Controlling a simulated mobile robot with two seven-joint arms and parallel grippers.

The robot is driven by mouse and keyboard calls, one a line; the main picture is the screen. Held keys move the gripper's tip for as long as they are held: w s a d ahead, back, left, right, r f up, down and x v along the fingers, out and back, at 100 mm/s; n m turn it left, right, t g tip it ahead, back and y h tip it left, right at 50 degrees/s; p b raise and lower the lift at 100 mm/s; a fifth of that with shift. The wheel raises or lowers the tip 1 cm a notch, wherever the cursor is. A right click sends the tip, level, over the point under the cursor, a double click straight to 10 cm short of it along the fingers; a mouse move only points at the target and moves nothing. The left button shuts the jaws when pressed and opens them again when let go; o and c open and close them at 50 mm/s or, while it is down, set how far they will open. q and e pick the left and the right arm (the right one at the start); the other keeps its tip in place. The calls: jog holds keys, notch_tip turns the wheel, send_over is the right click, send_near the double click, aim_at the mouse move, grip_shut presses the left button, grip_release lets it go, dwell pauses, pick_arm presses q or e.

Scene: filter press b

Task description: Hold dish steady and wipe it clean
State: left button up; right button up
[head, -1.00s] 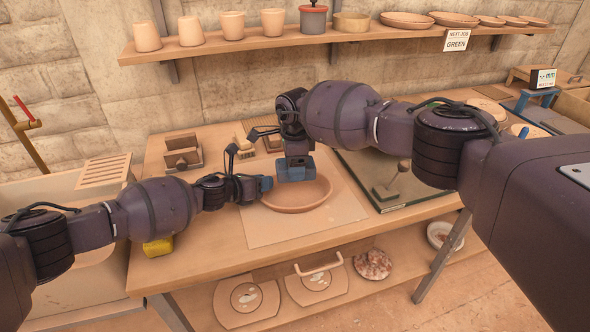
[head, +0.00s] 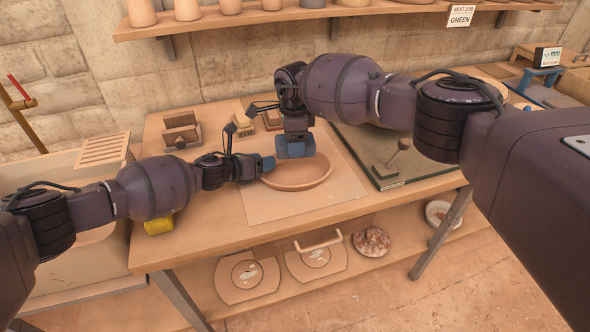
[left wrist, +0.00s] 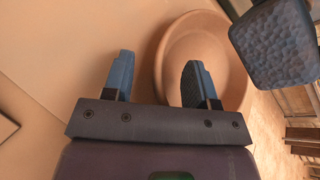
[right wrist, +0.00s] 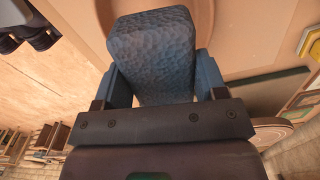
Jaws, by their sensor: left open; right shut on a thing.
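The dish (head: 312,176) is a shallow round clay bowl lying upright on a pale square board (head: 262,207) on the bench. My left gripper (head: 268,164) is open at its left rim. In the left wrist view one finger overlaps the dish (left wrist: 180,45) and the other lies outside it, with the rim between them; contact cannot be told. My right gripper (right wrist: 155,85) is shut on a blue, rough-textured sponge (right wrist: 150,45). The sponge also shows in the head view (head: 296,148), over the far part of the dish. Whether it touches the dish is hidden.
A yellow block (head: 158,223) lies at the bench's front left, beneath my left arm. A sink with a slatted rack (head: 103,149) stands left. A dark-framed slab (head: 385,160) with a handled tool lies right of the board. Small wooden holders (head: 182,130) stand behind. A shelf (head: 240,22) runs above.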

pick_arm(q)
jog(key=shift+s+f, duration=0.15)
jog(key=shift+s, duration=0.05)
jog(key=v, duration=1.2)
jog(key=shift+w, duration=0.2)
